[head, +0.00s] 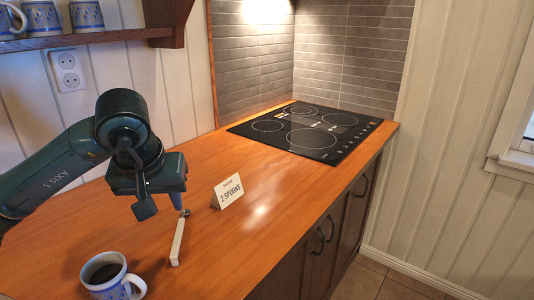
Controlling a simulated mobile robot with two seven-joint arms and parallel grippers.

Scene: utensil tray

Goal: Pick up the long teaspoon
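My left gripper (178,201) points down over the wooden counter, left of the middle of the picture. My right gripper is not in view.
A blue-patterned mug with dark liquid (124,284) stands at the front left. A white "2 SPOONS" card (228,192) stands right of the gripper. A black cooktop (345,133) lies at the back. The counter (270,222) between card and front edge is clear.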

